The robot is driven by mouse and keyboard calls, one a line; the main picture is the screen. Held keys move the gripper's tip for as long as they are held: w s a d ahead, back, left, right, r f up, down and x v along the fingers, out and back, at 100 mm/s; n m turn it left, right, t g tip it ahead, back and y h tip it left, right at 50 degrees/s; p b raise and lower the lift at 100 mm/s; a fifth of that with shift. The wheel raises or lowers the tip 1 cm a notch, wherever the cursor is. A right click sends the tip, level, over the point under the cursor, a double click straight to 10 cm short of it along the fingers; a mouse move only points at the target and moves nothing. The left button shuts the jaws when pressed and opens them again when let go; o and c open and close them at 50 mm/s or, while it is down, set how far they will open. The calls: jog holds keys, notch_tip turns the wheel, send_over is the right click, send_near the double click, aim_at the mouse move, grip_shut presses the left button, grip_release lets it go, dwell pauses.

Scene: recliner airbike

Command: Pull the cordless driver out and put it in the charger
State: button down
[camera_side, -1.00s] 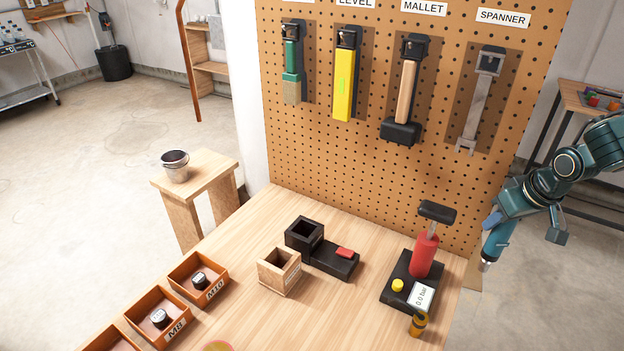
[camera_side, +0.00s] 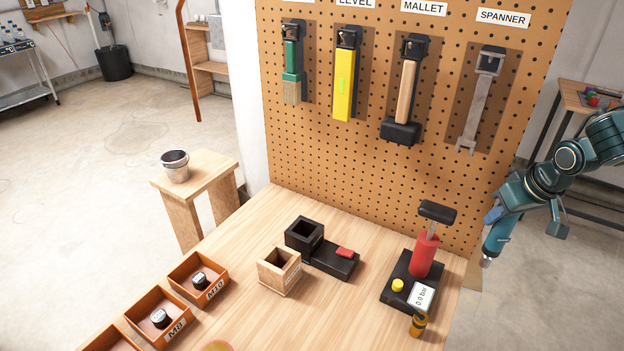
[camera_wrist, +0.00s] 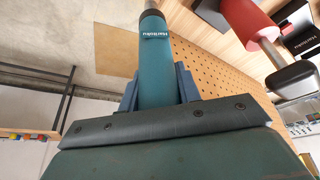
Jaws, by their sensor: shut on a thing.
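The cordless driver (camera_side: 496,240) is a teal cylinder with a silver tip. My gripper (camera_side: 494,216) is shut on it at the right of the side view. It hangs slightly tilted, tip down, in the air beyond the table's right edge. In the wrist view the driver (camera_wrist: 168,70) stands between the blue jaws, with white lettering on its body. A black unit (camera_side: 333,261) with an open square socket and a red patch stands mid-table; it looks like the charger. A small wooden box (camera_side: 279,272) with an open top stands in front of it. Both openings look empty.
A red pump (camera_side: 424,255) with a black handle and base stands at the table's right, between my gripper and the black unit. A pegboard (camera_side: 385,180) with hanging tools rises behind. Orange bins (camera_side: 199,291) sit at left.

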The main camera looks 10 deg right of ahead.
jog(key=a+r+m+h, duration=0.1)
jog(key=a+r+m, duration=0.1)
jog(key=a+r, duration=0.5)
jog(key=a+r+m, duration=0.1)
jog(key=a+r, duration=0.2)
jog(key=r, duration=0.8)
jog(key=w+a+f+n+y, duration=0.1)
jog(key=w+a+n, duration=0.3)
jog(key=w+a, duration=1.05)
jog(key=w+a+f+n+y, duration=0.2)
jog(key=a+f+n, duration=0.3)
jog(key=a, duration=0.8)
jog(key=shift+w+f+g, duration=0.3)
jog(key=shift+w+f, duration=0.25)
jog(key=shift+f, duration=0.15)
jog(key=shift+a, duration=0.1)
jog(key=shift+f, duration=0.1)
